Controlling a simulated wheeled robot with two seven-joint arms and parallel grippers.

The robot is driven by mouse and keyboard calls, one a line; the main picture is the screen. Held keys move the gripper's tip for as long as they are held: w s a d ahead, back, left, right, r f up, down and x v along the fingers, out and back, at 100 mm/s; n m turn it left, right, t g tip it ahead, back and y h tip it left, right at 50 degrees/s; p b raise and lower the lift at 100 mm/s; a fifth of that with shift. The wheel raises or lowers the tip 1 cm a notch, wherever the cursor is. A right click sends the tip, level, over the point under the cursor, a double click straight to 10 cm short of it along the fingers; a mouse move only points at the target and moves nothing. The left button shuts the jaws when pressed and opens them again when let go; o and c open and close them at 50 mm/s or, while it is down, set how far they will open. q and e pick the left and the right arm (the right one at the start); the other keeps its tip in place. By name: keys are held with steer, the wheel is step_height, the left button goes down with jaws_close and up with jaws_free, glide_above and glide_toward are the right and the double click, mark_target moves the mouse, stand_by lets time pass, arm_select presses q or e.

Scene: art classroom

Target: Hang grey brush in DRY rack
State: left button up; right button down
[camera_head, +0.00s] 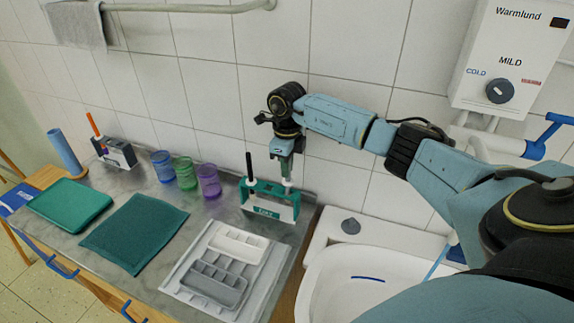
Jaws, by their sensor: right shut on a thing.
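The green DRY rack (272,209) stands on the grey counter near the wall, left of the sink. A black brush (249,165) stands upright in its left part. My right gripper (286,152) is above the rack's right part, pointing down. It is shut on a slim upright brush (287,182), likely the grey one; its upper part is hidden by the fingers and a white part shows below. Its lower end is at the rack's top bar; I cannot tell whether it is seated in a slot. My left gripper is not in view.
Purple (209,181), green (186,173) and blue (163,166) cups stand left of the rack. A grey-and-white tray (238,243) lies in front. A dark holder (117,154) with an orange brush is further left. The sink (392,262) is right; a water heater (512,60) hangs above.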

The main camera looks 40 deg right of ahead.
mark_target(287, 180)
steer(key=shift+f+b, duration=1.2)
steer(key=shift+f, duration=0.7)
steer(key=c, duration=0.8)
jaws_free()
steer(key=shift+o, duration=0.2)
steer(key=shift+r, duration=0.1)
steer(key=shift+r+p, duration=3)
steer(key=shift+r, duration=1)
